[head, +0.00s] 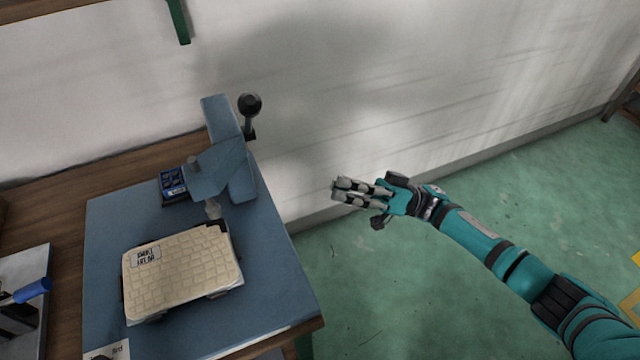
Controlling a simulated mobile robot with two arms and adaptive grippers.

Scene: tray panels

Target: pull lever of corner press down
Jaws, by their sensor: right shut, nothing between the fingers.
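The corner press (225,155) is a blue-grey machine at the back of a blue board on the wooden table. Its lever (250,108) ends in a black round knob and points up at the press's right side. A beige tray panel (182,268) with a grid pattern and a label lies in front of the press, its far corner close to the press tip. My right gripper (336,190) is shut and empty, to the right of the press over the floor, clear of the lever. My left gripper is not in view.
The blue board (270,300) ends near the table's right edge. A small dark blue box (174,184) sits left of the press. A blue-handled tool (30,291) lies at the far left.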

